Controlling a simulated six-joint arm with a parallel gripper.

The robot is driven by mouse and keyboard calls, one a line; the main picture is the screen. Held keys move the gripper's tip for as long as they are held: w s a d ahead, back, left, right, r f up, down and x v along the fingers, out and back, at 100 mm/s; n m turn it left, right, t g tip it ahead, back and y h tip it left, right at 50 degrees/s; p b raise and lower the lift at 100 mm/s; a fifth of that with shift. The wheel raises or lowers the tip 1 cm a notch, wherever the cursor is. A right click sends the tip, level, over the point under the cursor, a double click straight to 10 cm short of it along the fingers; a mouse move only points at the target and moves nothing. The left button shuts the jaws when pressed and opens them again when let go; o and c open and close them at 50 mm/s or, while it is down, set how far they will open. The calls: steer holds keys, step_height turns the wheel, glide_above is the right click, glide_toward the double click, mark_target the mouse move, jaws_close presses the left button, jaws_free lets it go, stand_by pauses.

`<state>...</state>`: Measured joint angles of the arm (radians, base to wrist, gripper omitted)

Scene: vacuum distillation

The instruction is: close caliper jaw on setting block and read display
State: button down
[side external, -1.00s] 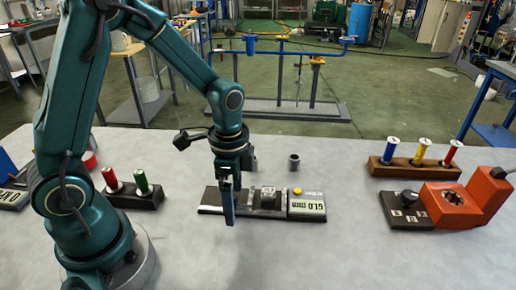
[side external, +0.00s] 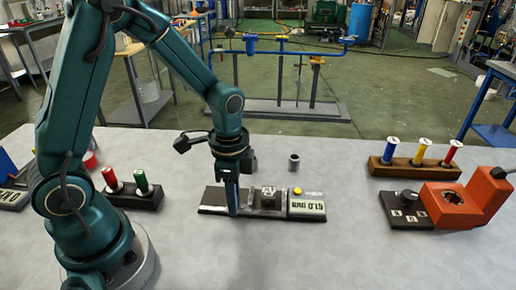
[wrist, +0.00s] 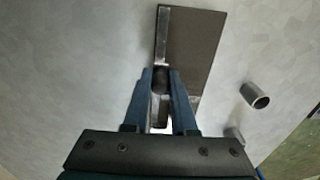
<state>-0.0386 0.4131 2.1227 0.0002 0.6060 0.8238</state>
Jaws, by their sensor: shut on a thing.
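The caliper (side external: 211,202) lies on the table as a long dark base with a metal rail. The setting block (side external: 267,195) sits on it right of my gripper, near the blocky jaw parts. The display (side external: 307,207) is at the right end, with large dark characters too small to read surely. My gripper (side external: 234,210) points down at the left part of the caliper. In the wrist view its blue fingers (wrist: 161,78) are shut on a dark round knob (wrist: 160,83) beside the rail. The fingers hide part of the sliding jaw.
A small grey cylinder (side external: 294,161) stands behind the caliper. A rack with red and green cylinders (side external: 132,192) is at the left. A wooden rack (side external: 412,167) and an orange device (side external: 452,205) are at the right. The table front is clear.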

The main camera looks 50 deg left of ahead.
mark_target(250, 208)
steer(key=shift+w+d, duration=1.15)
steer(key=shift+w, duration=0.1)
stand_by(1.8)
steer(key=c, duration=0.7)
jaws_free()
steer(key=shift+s, duration=0.1)
steer(key=shift+r, duration=3.5)
steer(key=shift+r, duration=0.1)
